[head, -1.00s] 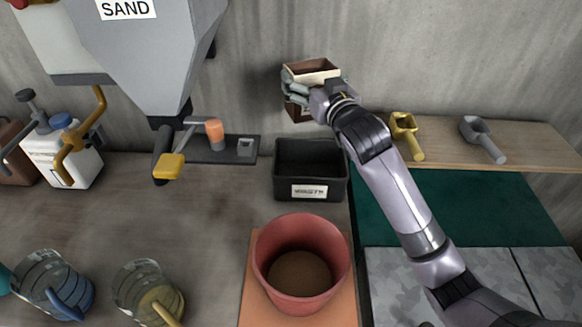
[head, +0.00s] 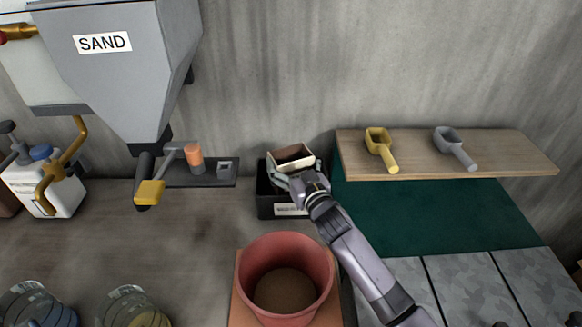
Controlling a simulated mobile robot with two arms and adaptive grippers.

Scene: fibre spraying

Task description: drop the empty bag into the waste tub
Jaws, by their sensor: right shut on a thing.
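The empty bag (head: 291,157) is a small open-topped box shape with a pale rim and a brown inside. My right gripper (head: 284,179) is shut on it. The bag is at the mouth of the black waste tub (head: 266,205), which stands on the bench against the back wall. The bag and gripper cover much of the tub's opening, and I cannot tell how far inside the bag's lower part is. The tub's white label is partly covered. My left gripper is not in view.
A red bucket (head: 327,262) with brown contents stands in front of the tub. A wooden shelf (head: 420,155) at right holds a yellow scoop (head: 380,148) and a grey scoop (head: 455,148). Clear jugs (head: 133,305) stand front left.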

